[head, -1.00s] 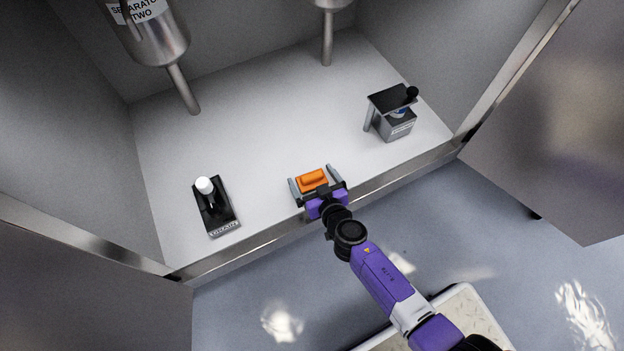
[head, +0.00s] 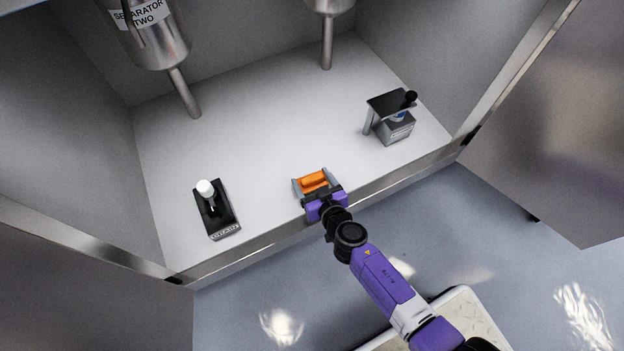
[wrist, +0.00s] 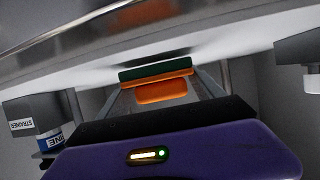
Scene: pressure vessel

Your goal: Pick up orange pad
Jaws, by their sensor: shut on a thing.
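The orange pad (head: 314,181) is a small block with a raised grip, near the front edge of the white cabinet floor. My gripper (head: 316,183) is shut on it, with one grey finger at each side. In the wrist view the pad (wrist: 161,92) shows between the fingers, with a dark green layer along one side. I cannot tell whether the pad touches the cabinet floor.
A black device with a white knob (head: 207,188) stands on the left of the cabinet floor (head: 260,120). A grey box with a black plate (head: 392,103) stands on the right. The Separator Two vessel (head: 155,40) hangs at the back left. Open doors flank the cabinet.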

